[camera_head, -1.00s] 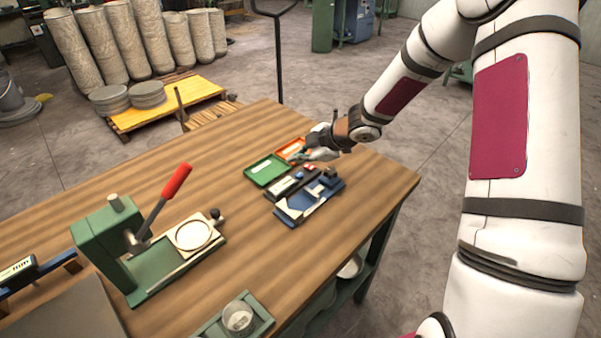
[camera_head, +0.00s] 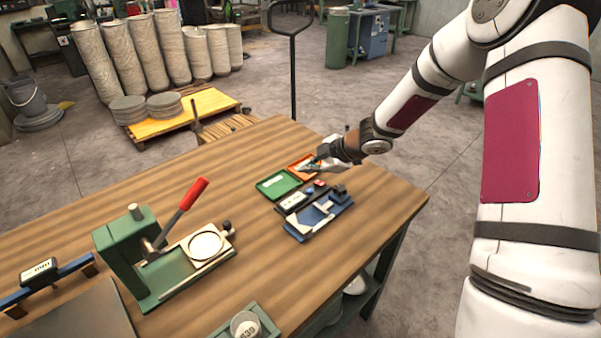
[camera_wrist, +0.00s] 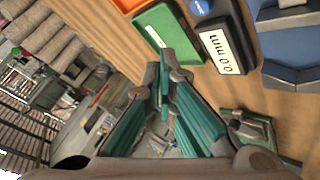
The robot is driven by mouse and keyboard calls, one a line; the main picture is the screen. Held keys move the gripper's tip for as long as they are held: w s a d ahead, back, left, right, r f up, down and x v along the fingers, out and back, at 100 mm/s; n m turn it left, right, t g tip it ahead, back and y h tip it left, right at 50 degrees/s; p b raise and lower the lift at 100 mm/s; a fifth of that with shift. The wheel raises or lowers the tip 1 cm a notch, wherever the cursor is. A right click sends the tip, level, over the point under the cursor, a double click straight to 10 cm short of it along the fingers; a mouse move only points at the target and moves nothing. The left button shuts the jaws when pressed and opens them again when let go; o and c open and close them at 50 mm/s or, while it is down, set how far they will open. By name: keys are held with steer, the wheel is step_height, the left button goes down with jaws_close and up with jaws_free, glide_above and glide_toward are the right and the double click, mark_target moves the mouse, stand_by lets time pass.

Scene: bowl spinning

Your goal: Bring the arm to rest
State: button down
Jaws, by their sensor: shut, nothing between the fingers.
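My gripper (camera_head: 318,162) is at the end of my white arm, above the far right part of the wooden table. In the head view it overlaps the orange tray (camera_head: 297,168); its height above the tray is hard to tell. In the wrist view my gripper (camera_wrist: 168,68) shows teal finger pads, shut with nothing held. The green tray (camera_wrist: 160,40) and a black-and-white digital gauge (camera_wrist: 217,50) lie beyond the fingers.
A blue fixture (camera_head: 320,214) stands just nearer than the gripper. A green press (camera_head: 128,256) with a red-tipped lever stands at the table's left. The wooden table (camera_head: 210,175) is bare between press and trays. A dark post (camera_head: 292,80) rises behind.

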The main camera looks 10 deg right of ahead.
steer(key=s+d+r+m+t+h, duration=0.1)
steer(key=s+d+r+m+h, duration=0.25)
steer(key=r, duration=0.55)
steer(key=s+d+r+m+t+h, duration=0.1)
steer(key=s+d+r+m+h, duration=0.25)
steer(key=r, duration=0.55)
steer(key=s+d+r+m+g+h, duration=0.1)
steer(key=s+r+m, duration=0.25)
steer(key=s, duration=0.25)
steer(key=s+d+r+m+h, duration=0.1)
steer(key=s+r+m+h, duration=0.1)
steer(key=s+r, duration=0.3)
steer(key=s+a+m+g+y, duration=0.1)
steer(key=s+a+m+y, duration=0.1)
steer(key=s, duration=0.7)
steer(key=s+a+f+m+g+y, duration=0.1)
steer(key=s+a+m, duration=0.2)
steer(key=s, duration=0.7)
steer(key=shift+s+a+f+y, duration=0.2)
steer(key=shift+a+y, duration=0.2)
steer(key=shift+a, duration=0.85)
